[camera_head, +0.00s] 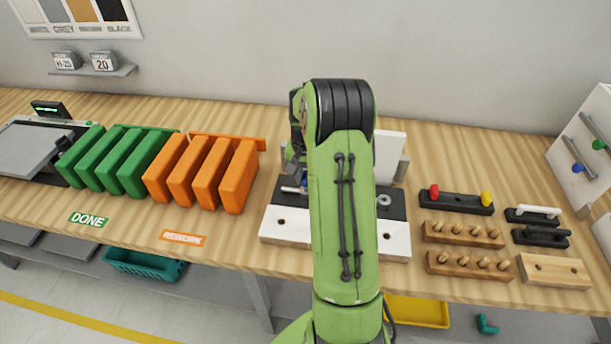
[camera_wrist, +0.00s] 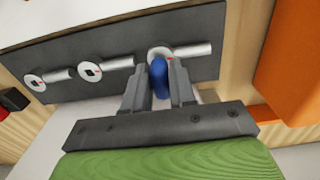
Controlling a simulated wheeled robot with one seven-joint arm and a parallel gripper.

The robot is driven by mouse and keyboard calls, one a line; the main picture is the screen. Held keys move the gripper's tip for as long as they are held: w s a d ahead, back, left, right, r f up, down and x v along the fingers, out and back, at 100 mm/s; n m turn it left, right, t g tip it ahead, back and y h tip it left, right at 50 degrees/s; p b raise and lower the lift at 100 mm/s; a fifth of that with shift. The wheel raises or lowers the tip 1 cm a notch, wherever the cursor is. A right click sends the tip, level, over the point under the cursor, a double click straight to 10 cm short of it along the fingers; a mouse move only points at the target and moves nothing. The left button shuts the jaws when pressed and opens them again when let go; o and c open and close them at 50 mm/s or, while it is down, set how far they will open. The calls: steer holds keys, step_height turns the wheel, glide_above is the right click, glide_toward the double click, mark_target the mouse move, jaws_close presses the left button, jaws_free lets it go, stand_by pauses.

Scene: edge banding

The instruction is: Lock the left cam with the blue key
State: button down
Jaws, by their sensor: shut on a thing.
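The blue key (camera_wrist: 159,79) is between the fingers of my gripper (camera_wrist: 161,88), which is shut on it. The key is at the rightmost cam (camera_wrist: 180,53) of three round cams on a dark plate (camera_wrist: 120,38) in the wrist view. Its tip is hidden, so I cannot tell how deep it sits. A middle cam (camera_wrist: 95,71) and a leftmost cam (camera_wrist: 40,80) show square sockets and red marks. In the head view my arm hides most of the fixture (camera_head: 395,243); a bit of the blue key (camera_head: 304,184) shows at its left part.
Green panels (camera_head: 107,160) and orange panels (camera_head: 203,172) stand to the left of the fixture. On the right are a dark holder with red and yellow knobs (camera_head: 456,202), wooden peg blocks (camera_head: 463,236) and a white board with rods (camera_head: 585,145). An orange thing (camera_wrist: 290,70) is close in the wrist view.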

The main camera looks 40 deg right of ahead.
steer(key=shift+f+b, duration=0.7)
steer(key=shift+f, duration=0.3)
stand_by(1.0)
